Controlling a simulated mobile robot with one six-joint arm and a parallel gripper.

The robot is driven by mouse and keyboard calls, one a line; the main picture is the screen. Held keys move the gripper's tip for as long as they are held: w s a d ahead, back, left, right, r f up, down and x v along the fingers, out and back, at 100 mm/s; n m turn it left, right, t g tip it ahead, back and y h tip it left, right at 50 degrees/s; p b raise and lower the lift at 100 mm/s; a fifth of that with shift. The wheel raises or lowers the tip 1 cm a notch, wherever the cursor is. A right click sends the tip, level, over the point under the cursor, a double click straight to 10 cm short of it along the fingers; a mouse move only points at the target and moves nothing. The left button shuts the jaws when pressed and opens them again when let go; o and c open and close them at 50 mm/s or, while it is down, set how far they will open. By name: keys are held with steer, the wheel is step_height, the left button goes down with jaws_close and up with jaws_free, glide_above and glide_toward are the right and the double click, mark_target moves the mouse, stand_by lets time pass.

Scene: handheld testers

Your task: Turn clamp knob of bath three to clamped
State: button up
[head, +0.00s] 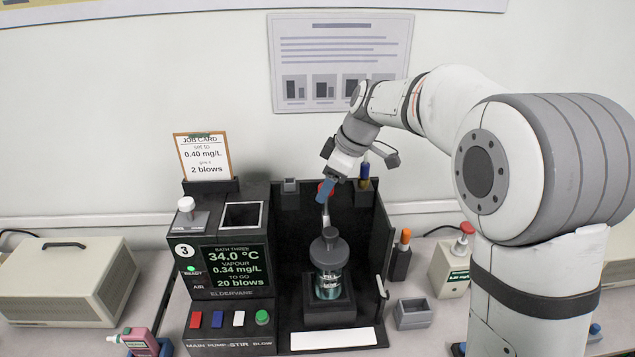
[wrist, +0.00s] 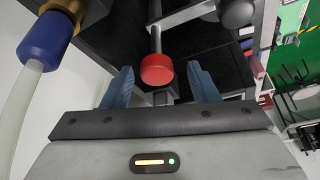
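The bath three unit (head: 198,295) stands on the bench, with a lit display (head: 236,268) reading 34.0 °C, vapour 0.34 mg/L and 20 blows to go. A red knob (head: 323,187), likely the clamp knob, sits on a rod above the capped glass bottle (head: 329,284). In the wrist view the red knob (wrist: 157,70) shows between my gripper's blue fingers. My gripper (wrist: 161,78) is open, with a gap on both sides of the knob. In the head view my gripper (head: 326,188) partly covers the knob. I cannot read any clamp marking.
Dark panels (head: 375,225) enclose the bottle's bay. A tube end with a blue collar (wrist: 47,37) is close at left in the wrist view. A small grey tray (head: 412,314) and a red-topped box (head: 449,270) stand at right.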

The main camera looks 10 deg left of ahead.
steer(key=v, duration=0.8)
steer(key=shift+f, duration=0.1)
steer(key=s+d+f+m+h, duration=0.1)
steer(key=s+d+f+m, duration=0.2)
steer(key=s+d+m, duration=0.2)
steer(key=s+d+f+m+t+h, duration=0.1)
steer(key=s+d+f+m, duration=0.3)
steer(key=s+d, duration=0.6)
steer(key=s+d+f+m+t+h, duration=0.1)
steer(key=s+d+f+m+h, duration=0.1)
steer(key=s+d+f+m, duration=0.2)
steer(key=s+d+m, duration=0.3)
steer(key=s, duration=0.2)
steer(key=shift+s+d+m, duration=0.25)
steer(key=shift+d+m, duration=0.1)
steer(key=shift+m, duration=0.05)
